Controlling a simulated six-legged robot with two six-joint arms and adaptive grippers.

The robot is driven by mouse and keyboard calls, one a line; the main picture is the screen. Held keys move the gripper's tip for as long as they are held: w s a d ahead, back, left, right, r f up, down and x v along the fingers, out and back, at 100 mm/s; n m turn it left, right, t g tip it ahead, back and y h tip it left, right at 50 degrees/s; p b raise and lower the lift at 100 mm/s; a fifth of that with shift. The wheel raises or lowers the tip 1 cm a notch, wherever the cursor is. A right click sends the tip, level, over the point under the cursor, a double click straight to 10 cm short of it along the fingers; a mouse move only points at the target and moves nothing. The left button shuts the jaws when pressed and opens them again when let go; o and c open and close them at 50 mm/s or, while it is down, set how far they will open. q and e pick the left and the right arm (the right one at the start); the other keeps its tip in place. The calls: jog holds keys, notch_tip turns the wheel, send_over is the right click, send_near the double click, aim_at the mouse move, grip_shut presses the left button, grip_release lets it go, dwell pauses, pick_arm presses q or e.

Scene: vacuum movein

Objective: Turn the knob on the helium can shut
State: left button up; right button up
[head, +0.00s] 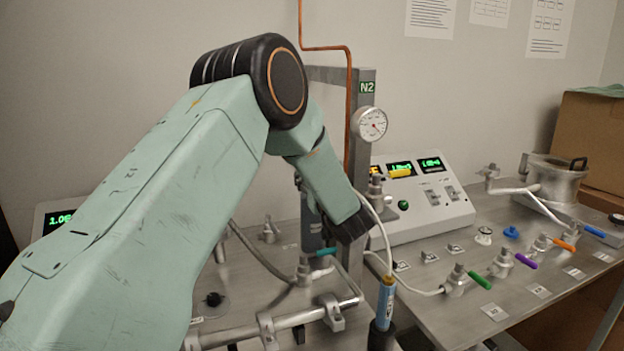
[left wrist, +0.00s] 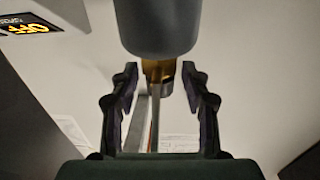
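In the left wrist view, which looks upside down, a grey cylinder (left wrist: 160,25), likely the helium can, hangs in from the top edge. A brass neck (left wrist: 152,70) and a small dark knob-like part (left wrist: 167,88) show at its end. My left gripper (left wrist: 160,105) is open, one finger on each side of this neck, with gaps visible on both sides. In the head view my left gripper (head: 348,226) is partly hidden by its wrist. A dark grey cylinder (head: 312,225) stands just left of it, mostly covered by my arm. My right gripper is not in view.
A gauge (head: 373,124) sits on a grey post marked N2. A display console (head: 420,200) stands behind. A blue cylinder (head: 385,298) with a white hose stands in front. Valves with coloured handles (head: 480,280) line the right bench. A metal pipe (head: 290,318) runs along the front.

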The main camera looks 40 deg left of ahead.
pick_arm(q)
notch_tip(320, 180, up, 10)
dwell(0.7)
